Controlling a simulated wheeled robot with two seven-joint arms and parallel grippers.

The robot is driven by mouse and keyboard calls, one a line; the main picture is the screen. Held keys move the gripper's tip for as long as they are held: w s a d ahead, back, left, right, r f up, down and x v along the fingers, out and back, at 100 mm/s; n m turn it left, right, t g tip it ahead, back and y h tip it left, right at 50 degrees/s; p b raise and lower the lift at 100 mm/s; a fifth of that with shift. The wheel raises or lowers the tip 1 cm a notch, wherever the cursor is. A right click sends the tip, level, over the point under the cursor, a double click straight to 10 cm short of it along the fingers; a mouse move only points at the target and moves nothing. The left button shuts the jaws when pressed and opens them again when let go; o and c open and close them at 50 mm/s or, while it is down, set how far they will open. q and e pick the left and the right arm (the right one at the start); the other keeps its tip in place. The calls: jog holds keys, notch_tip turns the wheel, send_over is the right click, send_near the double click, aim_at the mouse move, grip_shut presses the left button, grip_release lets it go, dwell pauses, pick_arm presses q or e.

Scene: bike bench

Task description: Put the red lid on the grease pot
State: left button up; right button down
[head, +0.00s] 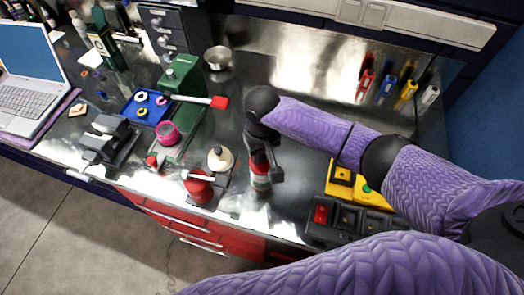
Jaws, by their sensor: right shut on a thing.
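My right gripper (262,170) points down over the front middle of the bench, shut on a small red thing that looks like the red lid (260,168); its fingers hide much of it. My left gripper is not in view.
Left of the gripper stand a round cream-topped pot (220,158) and a red can with a white lever (198,187). Yellow and black switch boxes (343,182) lie to the right. A blue tray (148,107) and laptop (30,80) are farther left. Bare bench lies behind the gripper.

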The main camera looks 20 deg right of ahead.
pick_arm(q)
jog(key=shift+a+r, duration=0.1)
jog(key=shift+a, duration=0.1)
pick_arm(e)
jog(key=shift+r+p, duration=0.1)
jog(key=shift+p, duration=0.35)
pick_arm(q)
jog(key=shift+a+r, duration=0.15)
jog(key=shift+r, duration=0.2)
pick_arm(e)
jog(key=shift+f, duration=0.4)
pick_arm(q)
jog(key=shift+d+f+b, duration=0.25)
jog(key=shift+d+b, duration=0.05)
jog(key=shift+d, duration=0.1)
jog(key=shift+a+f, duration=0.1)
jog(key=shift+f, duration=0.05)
pick_arm(e)
jog(key=shift+f, duration=0.3)
